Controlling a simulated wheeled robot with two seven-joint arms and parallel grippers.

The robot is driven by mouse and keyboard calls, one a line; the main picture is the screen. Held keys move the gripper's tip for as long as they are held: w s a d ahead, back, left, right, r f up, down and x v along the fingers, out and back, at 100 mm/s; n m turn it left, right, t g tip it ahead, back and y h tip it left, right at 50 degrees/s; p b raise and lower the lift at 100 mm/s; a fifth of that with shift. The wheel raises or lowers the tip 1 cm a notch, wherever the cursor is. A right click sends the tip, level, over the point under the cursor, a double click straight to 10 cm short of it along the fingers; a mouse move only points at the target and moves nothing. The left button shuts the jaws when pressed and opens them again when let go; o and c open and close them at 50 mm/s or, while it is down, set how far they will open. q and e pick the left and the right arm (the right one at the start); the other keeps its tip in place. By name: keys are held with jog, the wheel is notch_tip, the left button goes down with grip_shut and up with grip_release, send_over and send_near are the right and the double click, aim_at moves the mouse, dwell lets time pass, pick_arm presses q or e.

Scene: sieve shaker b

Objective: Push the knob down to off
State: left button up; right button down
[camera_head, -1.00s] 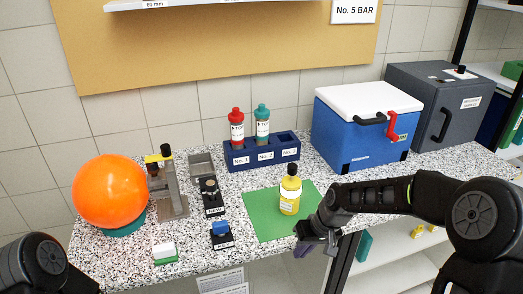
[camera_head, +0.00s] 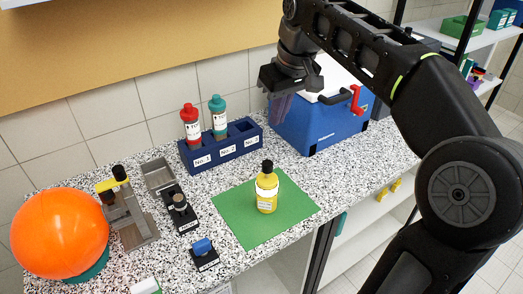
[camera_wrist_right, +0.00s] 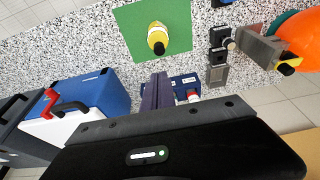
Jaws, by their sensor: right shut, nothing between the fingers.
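A black unit with a blue block-shaped control (camera_head: 202,246) sits nearer the front edge. The labels on both are too small to read. My right gripper (camera_head: 282,107) is raised in front of the blue cool box, right of the bottle rack, well apart from both units. Its fingers (camera_wrist_right: 157,92) are shut and empty. My left gripper is out of view.
A yellow bottle (camera_head: 266,192) stands on the green mat (camera_head: 238,225). The blue rack (camera_head: 196,164) holds a red and a teal bottle. The cool box (camera_head: 318,128) has a red handle. An orange ball (camera_head: 58,232) and clamp stand (camera_head: 130,220) are at left.

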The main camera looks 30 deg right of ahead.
jog(key=shift+f+b, duration=0.7)
jog(key=shift+f, duration=0.05)
send_near(269, 164)
jog(key=w+f, duration=0.2)
jog(key=f, duration=0.1)
jog(key=w+f, duration=0.1)
jog(key=shift+f+b, duration=0.3)
jog(key=shift+f, duration=0.8)
notch_tip(269, 164, down, 2)
jog(key=shift+s+f+b, duration=0.1)
jog(key=shift+f+b, duration=0.15)
jog(key=shift+b, duration=0.7)
jog(key=shift+r, duration=0.1)
